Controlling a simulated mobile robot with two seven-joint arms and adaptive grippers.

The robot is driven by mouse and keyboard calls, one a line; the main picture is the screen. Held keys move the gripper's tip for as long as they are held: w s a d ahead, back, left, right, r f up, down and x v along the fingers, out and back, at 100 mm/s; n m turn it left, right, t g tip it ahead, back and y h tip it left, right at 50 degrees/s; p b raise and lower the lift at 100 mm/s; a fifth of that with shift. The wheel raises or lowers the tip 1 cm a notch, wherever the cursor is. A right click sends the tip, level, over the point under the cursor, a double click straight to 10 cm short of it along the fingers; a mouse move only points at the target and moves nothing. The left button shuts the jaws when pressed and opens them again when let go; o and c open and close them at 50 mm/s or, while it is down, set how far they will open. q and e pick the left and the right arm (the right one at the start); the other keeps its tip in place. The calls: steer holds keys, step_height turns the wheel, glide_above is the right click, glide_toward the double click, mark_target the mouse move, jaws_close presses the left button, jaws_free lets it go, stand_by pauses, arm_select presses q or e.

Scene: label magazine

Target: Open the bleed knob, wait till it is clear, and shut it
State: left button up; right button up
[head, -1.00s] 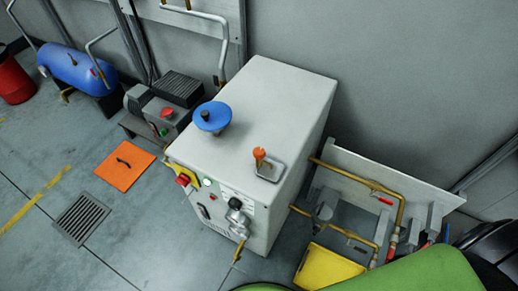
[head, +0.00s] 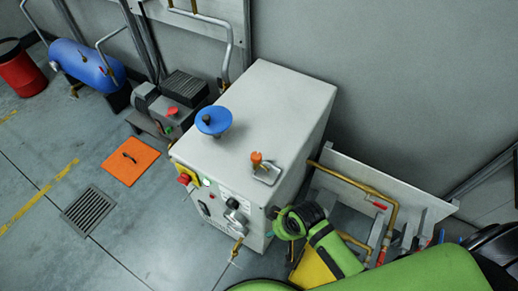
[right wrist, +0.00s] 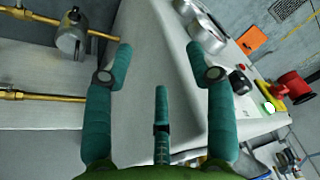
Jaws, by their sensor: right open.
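A grey-white cabinet (head: 290,110) stands mid-floor. On its top are a blue handwheel (head: 213,118) and an orange knob (head: 257,158) beside a metal loop. Its front carries a round metal fitting with a dark knob (head: 237,218), with a brass outlet (head: 237,248) below. I cannot tell for sure which part is the bleed knob. My right gripper (head: 284,222) is by the cabinet's lower right front corner. In the right wrist view my right gripper (right wrist: 160,62) is open and empty, with the cabinet side (right wrist: 155,40) beyond its fingers. My left gripper is not in view.
Brass pipes (head: 355,182) and a white panel stand right of the cabinet, with a yellow bin (head: 312,270) below, partly hidden by my arm. An orange floor plate (head: 128,160), a drain grate (head: 89,211) and a blue tank (head: 87,66) lie left.

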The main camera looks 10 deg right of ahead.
step_height(320, 180, up, 7)
steer(key=a, duration=0.2)
steer(key=w+a+r+n+g+y, duration=0.1)
steer(key=w+a+r+n, duration=0.4)
steer(key=w, duration=0.4)
step_height(320, 180, up, 8)
steer(key=g+h+p, duration=0.1)
steer(key=g+h, duration=0.1)
steer(key=h, duration=0.1)
glide_above(256, 156)
steer(key=shift+n, duration=0.3)
steer(key=shift+w+f+p, duration=0.1)
steer(key=shift+f+p, duration=0.4)
steer(key=shift+f, duration=2.95)
jaws_close()
